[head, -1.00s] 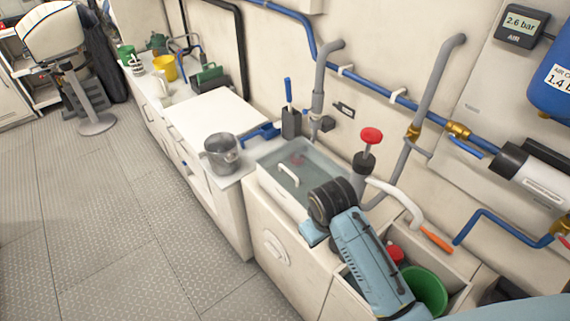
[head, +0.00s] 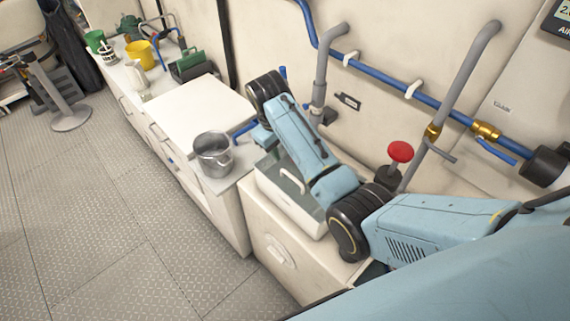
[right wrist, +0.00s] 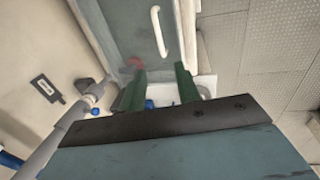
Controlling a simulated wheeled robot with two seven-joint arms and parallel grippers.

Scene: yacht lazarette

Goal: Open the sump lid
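The sump lid (head: 270,177) is a clear, greyish panel on a white box, with a white bar handle (head: 292,183). It lies flat and looks closed. My right arm reaches across it, hiding part of it. My right gripper (head: 263,141) points down near the lid's far left edge; its fingertips are hard to make out there. In the right wrist view, the right gripper's green fingers (right wrist: 160,80) are apart with nothing held between them. The lid's handle (right wrist: 159,32) lies beyond the fingertips, clear of them. My left gripper is out of view.
A metal pot (head: 213,154) stands on the counter left of the sump. A red knob (head: 400,152) on a dark stem stands to its right. Grey and blue pipes (head: 365,72) run along the wall behind. The floor (head: 90,220) at left is clear.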

